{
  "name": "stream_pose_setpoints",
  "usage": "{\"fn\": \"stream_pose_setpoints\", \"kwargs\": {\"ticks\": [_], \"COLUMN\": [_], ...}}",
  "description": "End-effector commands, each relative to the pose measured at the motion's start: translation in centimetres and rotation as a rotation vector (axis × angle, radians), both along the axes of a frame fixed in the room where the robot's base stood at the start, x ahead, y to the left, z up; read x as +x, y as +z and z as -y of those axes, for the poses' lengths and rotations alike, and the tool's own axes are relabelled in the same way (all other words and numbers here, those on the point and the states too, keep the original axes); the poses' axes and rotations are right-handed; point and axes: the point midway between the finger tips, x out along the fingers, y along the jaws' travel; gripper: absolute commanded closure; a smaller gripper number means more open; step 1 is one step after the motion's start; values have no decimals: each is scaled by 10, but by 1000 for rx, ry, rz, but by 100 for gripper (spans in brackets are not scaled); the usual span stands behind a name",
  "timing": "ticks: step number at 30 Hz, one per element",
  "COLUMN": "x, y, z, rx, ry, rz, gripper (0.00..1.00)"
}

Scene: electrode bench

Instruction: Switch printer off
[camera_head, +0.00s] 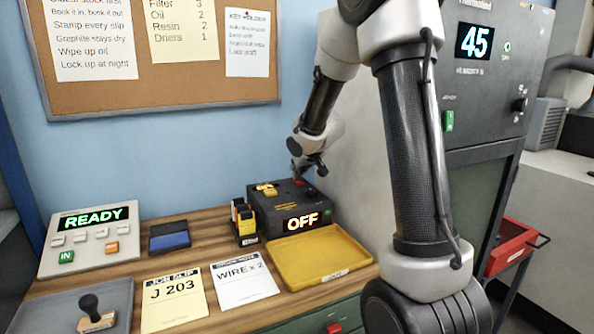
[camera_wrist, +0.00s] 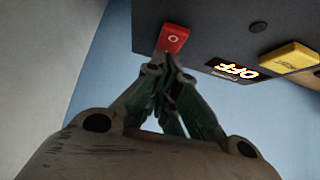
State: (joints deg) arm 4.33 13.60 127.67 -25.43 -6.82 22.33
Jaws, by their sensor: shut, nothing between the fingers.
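The printer appears to be the dark box (camera_head: 262,207) at the back of the bench against the wall; its small lettering is too small to read. Its lit display (camera_head: 302,222) reads OFF, and the display also shows in the wrist view (camera_wrist: 232,70). A red button marked O (camera_wrist: 173,38) sits on the box. My gripper (camera_wrist: 168,62) is shut and empty, its fingertips at the edge of the red button; I cannot tell whether they touch it. In the head view my gripper (camera_head: 298,175) is small and partly hidden above the box's top.
A yellow block or button (camera_wrist: 290,57) is on the box. A yellow tray (camera_head: 330,273) lies in front. A READY panel (camera_head: 75,260), blue pad (camera_head: 170,241), stamp (camera_head: 92,310) and paper slips (camera_head: 172,300) lie left. A tall grey machine (camera_head: 470,100) stands right.

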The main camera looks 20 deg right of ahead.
Motion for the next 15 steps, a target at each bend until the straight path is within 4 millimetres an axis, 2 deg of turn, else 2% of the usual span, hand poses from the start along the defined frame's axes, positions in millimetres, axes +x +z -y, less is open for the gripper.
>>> {"fn": "stream_pose_setpoints", "kwargs": {"ticks": [15], "x": [2], "y": [-6], "z": [0], "rx": [1], "ry": [-1], "rz": [-2], "gripper": [100]}}
